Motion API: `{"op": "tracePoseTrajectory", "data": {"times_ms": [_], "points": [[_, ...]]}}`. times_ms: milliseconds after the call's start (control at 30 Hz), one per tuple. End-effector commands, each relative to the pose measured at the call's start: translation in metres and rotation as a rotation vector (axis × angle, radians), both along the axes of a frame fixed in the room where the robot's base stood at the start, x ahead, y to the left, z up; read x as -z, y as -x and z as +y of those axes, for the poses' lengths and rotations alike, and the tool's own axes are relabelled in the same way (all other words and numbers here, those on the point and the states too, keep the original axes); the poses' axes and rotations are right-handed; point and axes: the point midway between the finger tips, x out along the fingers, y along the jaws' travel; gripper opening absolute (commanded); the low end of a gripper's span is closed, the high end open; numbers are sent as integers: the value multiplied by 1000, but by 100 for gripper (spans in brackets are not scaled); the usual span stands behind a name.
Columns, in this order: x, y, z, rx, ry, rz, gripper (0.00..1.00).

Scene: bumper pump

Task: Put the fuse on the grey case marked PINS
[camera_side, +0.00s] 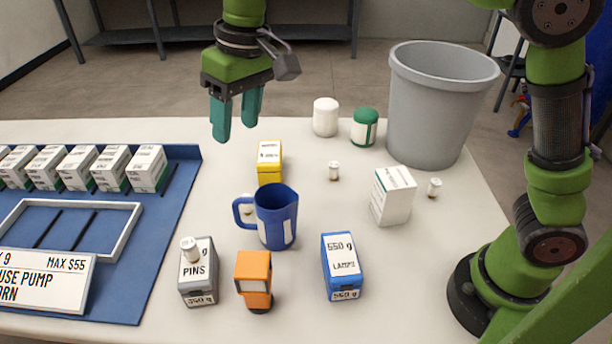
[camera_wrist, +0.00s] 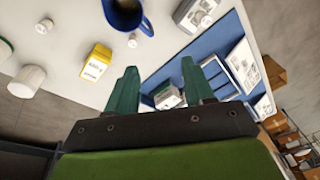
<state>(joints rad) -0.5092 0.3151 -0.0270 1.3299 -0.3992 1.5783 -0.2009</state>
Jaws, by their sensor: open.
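A small white fuse (camera_side: 190,249) stands upright on top of the grey case (camera_side: 198,280) marked PINS, at the front left of the table. In the wrist view the fuse (camera_wrist: 206,21) shows on the grey case (camera_wrist: 190,12) at the top. Similar small white fuses stand on the table: one (camera_side: 334,171) near the middle, one (camera_side: 434,187) at right beside a white box, and one (camera_side: 247,208) partly hidden behind the mug handle. My gripper (camera_side: 236,128) is open and empty, high above the back of the table, apart from everything.
A blue mug (camera_side: 277,220), yellow case (camera_side: 269,165), orange item (camera_side: 254,275) and blue LAMPS case (camera_side: 342,262) surround the grey case. A white box (camera_side: 391,197), jars (camera_side: 325,118) and a grey bin (camera_side: 432,110) stand right and back. A blue board (camera_side: 165,225) with boxes lies left.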

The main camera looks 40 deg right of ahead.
Motion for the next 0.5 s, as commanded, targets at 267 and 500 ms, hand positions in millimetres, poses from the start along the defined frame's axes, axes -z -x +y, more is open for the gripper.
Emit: {"op": "tracePoseTrajectory", "data": {"times_ms": [267,500], "points": [[-23,72,-119,241,-142,-170,52],[7,142,-178,446,-225,-323,52]]}}
